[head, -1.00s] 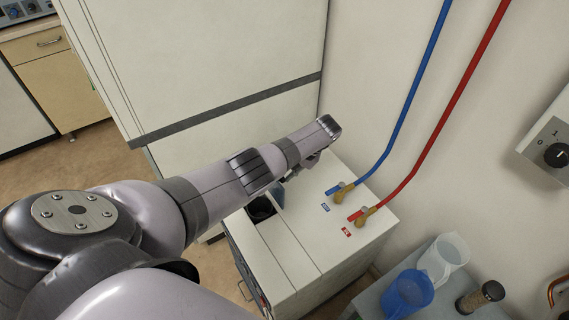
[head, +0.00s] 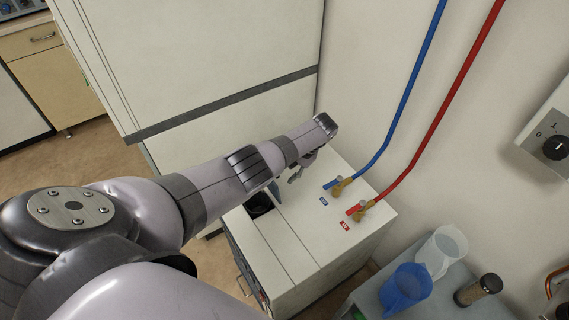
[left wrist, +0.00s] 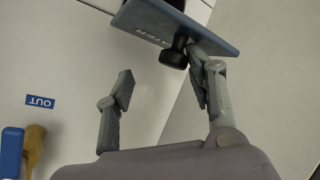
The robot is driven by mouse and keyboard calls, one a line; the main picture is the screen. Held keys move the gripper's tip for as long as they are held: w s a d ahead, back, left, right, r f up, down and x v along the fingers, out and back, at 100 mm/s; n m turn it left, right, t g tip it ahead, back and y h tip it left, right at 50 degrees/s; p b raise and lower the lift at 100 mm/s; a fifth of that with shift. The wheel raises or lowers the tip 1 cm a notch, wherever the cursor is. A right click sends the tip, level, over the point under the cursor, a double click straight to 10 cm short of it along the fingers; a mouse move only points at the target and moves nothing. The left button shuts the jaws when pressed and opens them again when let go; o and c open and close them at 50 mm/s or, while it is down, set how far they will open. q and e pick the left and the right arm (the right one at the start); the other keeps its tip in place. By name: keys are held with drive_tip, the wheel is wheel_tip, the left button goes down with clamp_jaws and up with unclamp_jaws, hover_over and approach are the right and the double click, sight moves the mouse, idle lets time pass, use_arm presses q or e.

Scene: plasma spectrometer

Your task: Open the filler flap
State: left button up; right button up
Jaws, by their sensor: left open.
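The filler flap (left wrist: 172,22) is a blue-grey plate with upside-down white lettering and a black knob (left wrist: 174,52). It stands tilted up off the white cabinet top. In the head view a dark round filler opening (head: 259,206) shows in the cabinet top, with my left arm hiding most of the flap beside it. My left gripper (left wrist: 160,72) is open, its fingers apart with nothing between them. One fingertip is close beside the knob; I cannot tell if it touches. In the head view the gripper (head: 297,175) is low over the cabinet top. My right gripper is not in view.
Blue (head: 408,100) and red (head: 455,105) hoses run down the wall to brass fittings on the cabinet top (head: 300,215). A tall white cabinet (head: 200,60) stands behind. A blue jug (head: 405,290) and a clear jug (head: 440,250) stand at the lower right.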

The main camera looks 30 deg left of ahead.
use_arm(q)
drive_tip(key=shift+f, duration=0.1)
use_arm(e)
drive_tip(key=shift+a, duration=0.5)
use_arm(q)
drive_tip(key=v, duration=1.2)
drive_tip(key=shift+a, duration=0.15)
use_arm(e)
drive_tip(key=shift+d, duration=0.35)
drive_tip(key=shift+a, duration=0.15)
use_arm(q)
drive_tip(key=shift+s, duration=0.1)
